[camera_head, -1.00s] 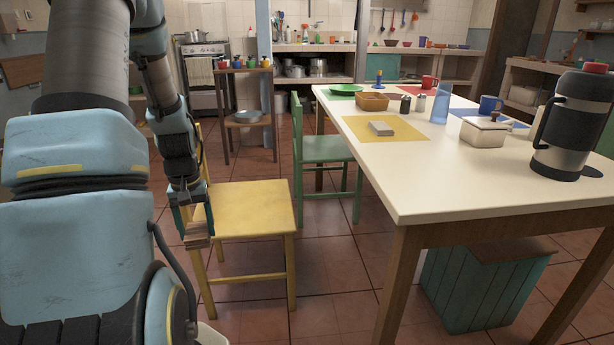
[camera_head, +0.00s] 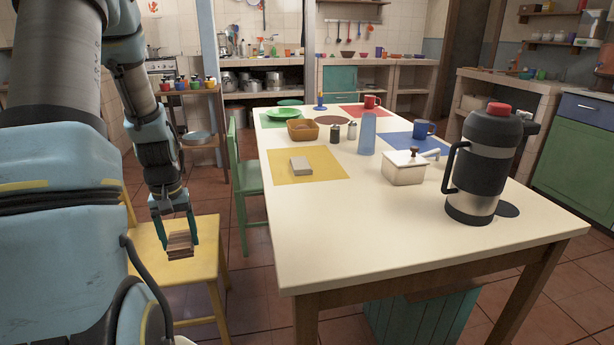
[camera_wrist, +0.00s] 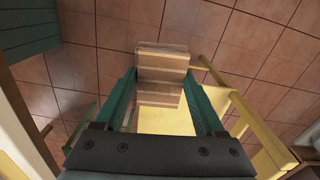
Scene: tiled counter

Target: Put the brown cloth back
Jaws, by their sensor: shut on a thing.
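My gripper (camera_head: 179,240) is shut on the brown cloth (camera_head: 180,248), a small folded stack with lighter and darker brown stripes. It holds the cloth in the air above or beside the yellow chair, left of the table. In the wrist view, the cloth (camera_wrist: 162,68) sits between the two teal fingers, with part of the yellow chair and the tiled floor below it. A folded grey cloth-like block (camera_head: 300,165) lies on the yellow mat (camera_head: 325,163) on the table.
The white table (camera_head: 400,230) bears a black flask (camera_head: 480,165), a white lidded box (camera_head: 405,170), a blue glass (camera_head: 368,135), a brown basket (camera_head: 302,130) and mugs. The near left tabletop is clear. The yellow chair (camera_head: 205,240) and a green chair (camera_head: 245,175) stand beside it.

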